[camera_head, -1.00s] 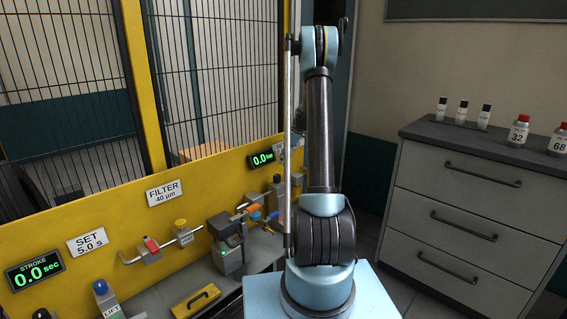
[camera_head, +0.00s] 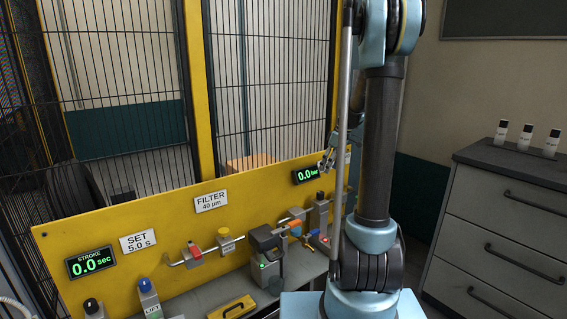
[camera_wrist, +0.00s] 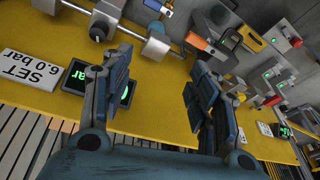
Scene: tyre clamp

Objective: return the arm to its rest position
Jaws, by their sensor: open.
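My blue-grey arm stands upright right of centre in the head view. My gripper (camera_head: 327,160) shows there only in small part, left of the arm's column and in front of the yellow panel beside the "0.0 bar" display (camera_head: 307,174); the arm hides the rest. In the wrist view my gripper (camera_wrist: 160,75) has its two dark fingers wide apart with nothing between them. The left finger partly covers a lit display (camera_wrist: 127,94). The yellow panel (camera_wrist: 165,103) lies behind the fingers.
The panel carries valves, including a red-capped one (camera_head: 194,250), and an orange-handled device (camera_head: 268,243). A mesh fence (camera_head: 130,80) stands behind. A drawer cabinet (camera_head: 505,215) with small bottles stands at right.

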